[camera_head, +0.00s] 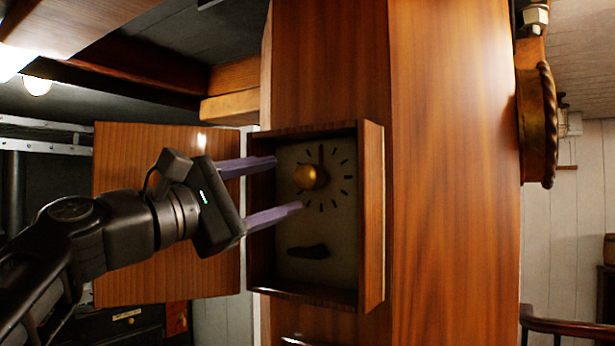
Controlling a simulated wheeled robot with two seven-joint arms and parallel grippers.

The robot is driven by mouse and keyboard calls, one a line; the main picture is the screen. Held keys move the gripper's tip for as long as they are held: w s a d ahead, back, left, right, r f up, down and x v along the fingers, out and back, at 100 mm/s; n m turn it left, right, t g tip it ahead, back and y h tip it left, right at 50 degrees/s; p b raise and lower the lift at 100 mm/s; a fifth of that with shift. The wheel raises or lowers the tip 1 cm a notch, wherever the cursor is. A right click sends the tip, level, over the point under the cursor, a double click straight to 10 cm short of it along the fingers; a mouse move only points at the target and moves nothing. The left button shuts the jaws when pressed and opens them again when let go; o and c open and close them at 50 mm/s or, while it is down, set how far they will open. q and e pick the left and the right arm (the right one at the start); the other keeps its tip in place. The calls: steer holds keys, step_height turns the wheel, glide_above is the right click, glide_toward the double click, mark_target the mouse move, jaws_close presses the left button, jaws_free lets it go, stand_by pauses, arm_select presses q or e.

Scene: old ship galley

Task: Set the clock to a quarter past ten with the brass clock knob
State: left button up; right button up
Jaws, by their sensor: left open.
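The brass clock knob (305,177) is a round, shiny ball in front of the middle of the clock's pale dial (333,222). Dark ticks ring the dial; those on its left are hidden by the knob or my finger. One dark hand points straight up; I cannot make out a second hand. The dial sits inside an open wooden case (373,220). My left gripper (289,184) is open, with two purple fingers reaching into the case from the left. The upper fingertip is left of and above the knob, the lower one below it. I cannot tell whether either touches it. My right gripper is not in view.
A wooden door panel (120,215) stands open left of the case, behind my left arm. A dark elongated piece (308,252) is low inside the case.

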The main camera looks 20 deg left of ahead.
mark_target(302, 179)
arm_select(q)
steer(key=p+x, duration=0.2)
steer(key=x, duration=0.4)
steer(key=shift+r+p, duration=0.15)
steer(key=shift+p, duration=0.15)
steer(key=shift+w+d, duration=0.2)
steer(key=shift+w, duration=0.2)
jaws_close()
